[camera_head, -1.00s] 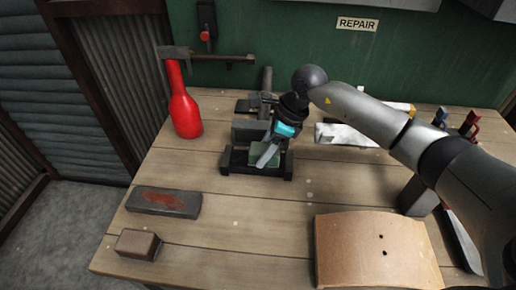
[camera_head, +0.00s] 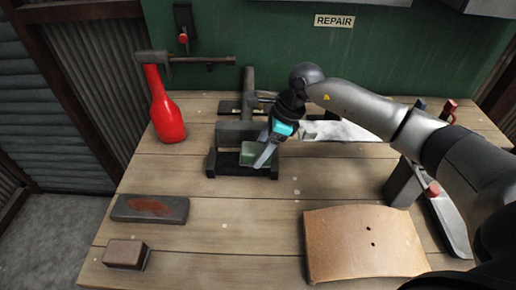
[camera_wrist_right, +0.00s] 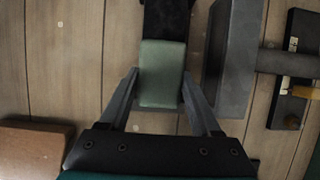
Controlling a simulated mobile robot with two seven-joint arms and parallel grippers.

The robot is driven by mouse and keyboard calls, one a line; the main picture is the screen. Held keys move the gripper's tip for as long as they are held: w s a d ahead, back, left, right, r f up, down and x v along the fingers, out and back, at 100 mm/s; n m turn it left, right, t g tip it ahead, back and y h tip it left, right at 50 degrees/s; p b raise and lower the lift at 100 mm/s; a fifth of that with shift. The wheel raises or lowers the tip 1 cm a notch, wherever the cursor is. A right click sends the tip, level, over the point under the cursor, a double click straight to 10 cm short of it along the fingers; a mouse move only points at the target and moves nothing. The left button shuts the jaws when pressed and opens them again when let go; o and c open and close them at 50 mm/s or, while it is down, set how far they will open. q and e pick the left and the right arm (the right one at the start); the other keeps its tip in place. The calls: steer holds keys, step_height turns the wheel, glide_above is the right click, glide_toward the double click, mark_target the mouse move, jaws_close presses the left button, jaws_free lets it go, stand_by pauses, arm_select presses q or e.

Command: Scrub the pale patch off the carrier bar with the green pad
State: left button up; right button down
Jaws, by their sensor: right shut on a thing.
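The green pad (camera_head: 250,152) lies at a low black holder with raised ends (camera_head: 222,171) in the middle of the table. My right gripper (camera_head: 263,160) reaches down from the right and is shut on the pad. In the right wrist view the pad (camera_wrist_right: 162,74) sits between the two fingers, with a black part of the holder (camera_wrist_right: 166,17) at its far end. I cannot tell whether the pad still touches the holder. I cannot pick out the carrier bar or its pale patch for certain. My left gripper is not in view.
A grey metal block (camera_head: 235,132) stands close behind the holder. A red bottle (camera_head: 165,115) is at back left. A grey block with a reddish patch (camera_head: 150,208) and a brown block (camera_head: 126,254) lie front left; a curved tan board (camera_head: 363,247) lies front right.

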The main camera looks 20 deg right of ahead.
steer(key=shift+w+a+r+p+v, duration=0.15)
steer(key=shift+p+v, duration=0.45)
steer(key=shift+v, duration=0.35)
steer(key=shift+w+a+p+v, duration=0.15)
steer(key=shift+p+v, duration=0.45)
steer(key=shift+v, duration=0.35)
steer(key=shift+a+r+p+v, duration=0.1)
steer(key=shift+p+v, duration=0.5)
steer(key=shift+v, duration=0.4)
steer(key=shift+a+f, duration=0.1)
steer(key=shift+r+p, duration=0.9)
steer(key=shift+r, duration=0.65)
